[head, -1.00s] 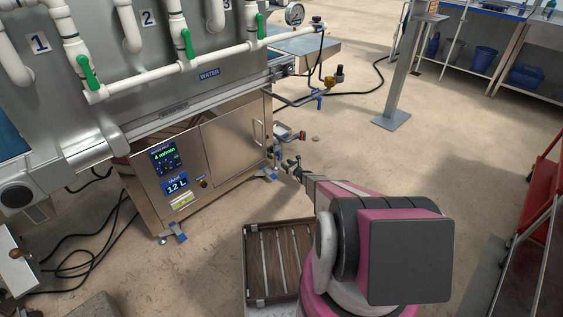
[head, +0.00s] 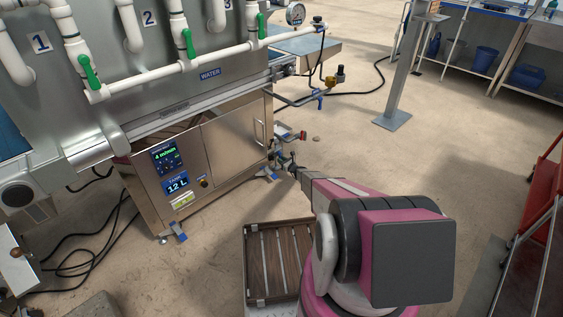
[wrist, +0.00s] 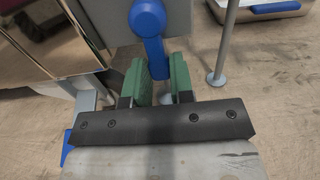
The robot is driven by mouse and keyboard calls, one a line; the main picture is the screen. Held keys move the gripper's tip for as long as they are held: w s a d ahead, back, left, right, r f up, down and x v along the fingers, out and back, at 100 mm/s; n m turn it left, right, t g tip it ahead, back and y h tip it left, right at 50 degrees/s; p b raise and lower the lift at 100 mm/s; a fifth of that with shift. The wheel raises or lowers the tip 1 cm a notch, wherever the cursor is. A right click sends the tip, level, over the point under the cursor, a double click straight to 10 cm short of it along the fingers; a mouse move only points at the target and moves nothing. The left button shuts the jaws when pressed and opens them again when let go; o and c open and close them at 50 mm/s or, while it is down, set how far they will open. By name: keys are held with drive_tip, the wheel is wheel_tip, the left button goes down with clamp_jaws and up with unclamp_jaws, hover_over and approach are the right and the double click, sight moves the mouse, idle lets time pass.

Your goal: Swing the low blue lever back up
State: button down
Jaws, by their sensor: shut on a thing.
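The low blue lever (wrist: 154,52) shows in the wrist view. Its round hub (wrist: 148,16) is at the top, against a grey plate, and its arm hangs down from there. My gripper (wrist: 162,80) has its green pads on either side of the lever's lower arm and is shut on it. The lever's lower end is partly hidden between the pads. In the head view my gripper (head: 284,162) is small, low beside the right end of the steel machine (head: 232,132). The lever is too small and covered there to make out clearly.
In the wrist view a grey post (wrist: 224,45) stands right of the lever, and a steel tray with a blue handle (wrist: 275,8) lies at the top right. In the head view a slatted wooden crate (head: 250,262) is left of my arm. Open floor lies to the right.

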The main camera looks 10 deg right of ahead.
drive_tip(key=shift+d, duration=0.1)
drive_tip(key=w+d+r+n, duration=0.1)
drive_tip(key=r+n, duration=0.1)
drive_tip(key=n, duration=0.7)
drive_tip(key=w+d+r+n, duration=0.1)
drive_tip(key=d+r+n, duration=0.1)
drive_tip(key=n, duration=0.7)
drive_tip(key=shift+w+d+r, duration=0.25)
drive_tip(key=shift+w+r, duration=0.05)
idle(0.4)
drive_tip(key=c, duration=1)
unclamp_jaws()
drive_tip(key=v, duration=1)
drive_tip(key=shift+s+d, duration=0.25)
drive_tip(key=shift+s, duration=0.05)
